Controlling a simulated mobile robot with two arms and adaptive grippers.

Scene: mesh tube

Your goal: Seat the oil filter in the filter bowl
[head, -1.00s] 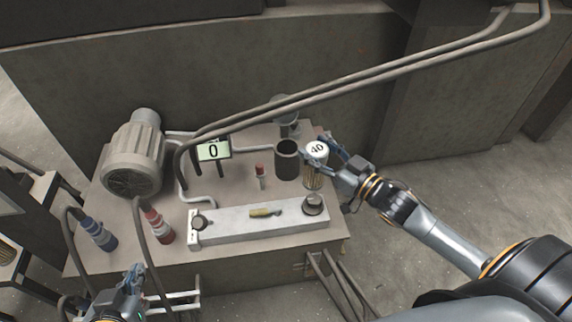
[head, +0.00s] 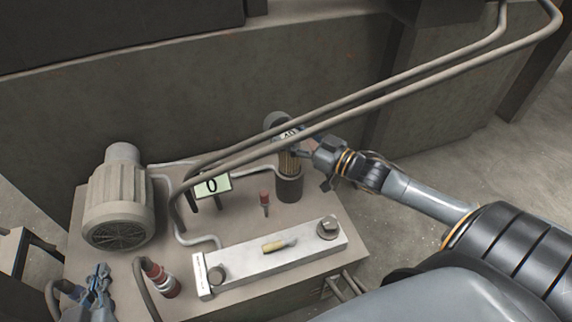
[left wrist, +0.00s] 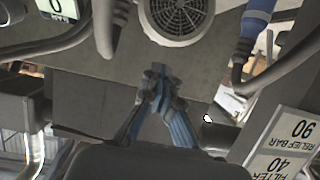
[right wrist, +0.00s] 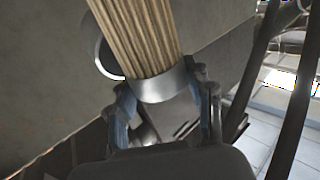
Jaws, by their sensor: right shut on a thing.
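The oil filter (head: 289,160), with tan pleats and a pale numbered cap, stands about upright right above or partly inside the dark cylindrical filter bowl (head: 289,188). I cannot tell how deep its lower end reaches. A pipe partly covers its cap. My right gripper (head: 306,152) is shut on the filter near its capped end, from the right. In the right wrist view, the fingers flank the filter's metal end band (right wrist: 162,86) and the pleats run away from it. My left gripper (head: 100,275) is empty at the lower left, fingertips together in the left wrist view (left wrist: 157,72).
Two long grey pipes (head: 420,88) slant over the bench close above the filter. A display reading 0 (head: 212,186), a small red-topped post (head: 265,199), a motor (head: 121,200) and a metal block (head: 275,255) stand on the bench (head: 330,205). Red connector (head: 162,279) at front left.

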